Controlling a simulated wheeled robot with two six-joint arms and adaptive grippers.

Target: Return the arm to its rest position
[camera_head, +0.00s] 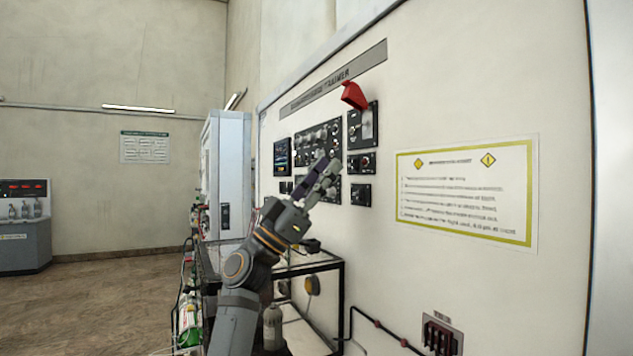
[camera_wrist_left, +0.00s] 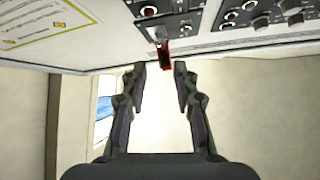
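My left arm (camera_head: 252,262) reaches up from the bottom of the head view to the trainer panel. My left gripper (camera_head: 326,170) is in front of the lower part of the black control modules. In the left wrist view the gripper (camera_wrist_left: 160,70) is open, with clear space between its two fingers and nothing held. A red switch cover (camera_head: 354,95) stands out from a black module, above and to the right of the gripper. It also shows in the left wrist view (camera_wrist_left: 164,56), beyond the fingertips. My right gripper is not in view.
The white trainer wall (camera_head: 480,100) carries a yellow-bordered notice (camera_head: 467,192) and black modules with knobs (camera_head: 318,140). A black-framed cart (camera_head: 341,300) and gas cylinders (camera_head: 190,325) stand low near my arm. Open floor (camera_head: 90,310) lies to the left.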

